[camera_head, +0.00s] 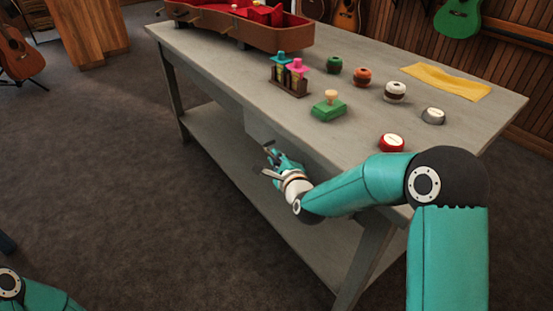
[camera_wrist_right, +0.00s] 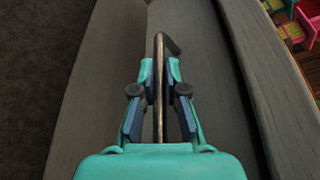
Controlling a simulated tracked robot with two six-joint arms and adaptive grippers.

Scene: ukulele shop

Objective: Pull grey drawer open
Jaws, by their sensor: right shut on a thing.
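The grey drawer (camera_head: 260,130) is set under the top of the grey table, on its long near side. Its front (camera_wrist_right: 200,75) fills the middle of the right wrist view. A dark metal bar handle (camera_wrist_right: 158,60) runs along the drawer front. My right gripper (camera_head: 271,157) is at the drawer front, with its fingers (camera_wrist_right: 159,90) on both sides of the handle and shut on it. My arm hides part of the drawer in the head view. I cannot tell how far the drawer stands out. My left gripper is out of view.
On the tabletop (camera_head: 215,55) stand a small rack of bottles (camera_head: 289,78), a green block with a knob (camera_head: 329,108), several small round jars, a red tin (camera_head: 391,142) and a yellow cloth (camera_head: 447,81). An open instrument case (camera_head: 270,37) lies at the back. A lower shelf (camera_head: 230,145) runs below.

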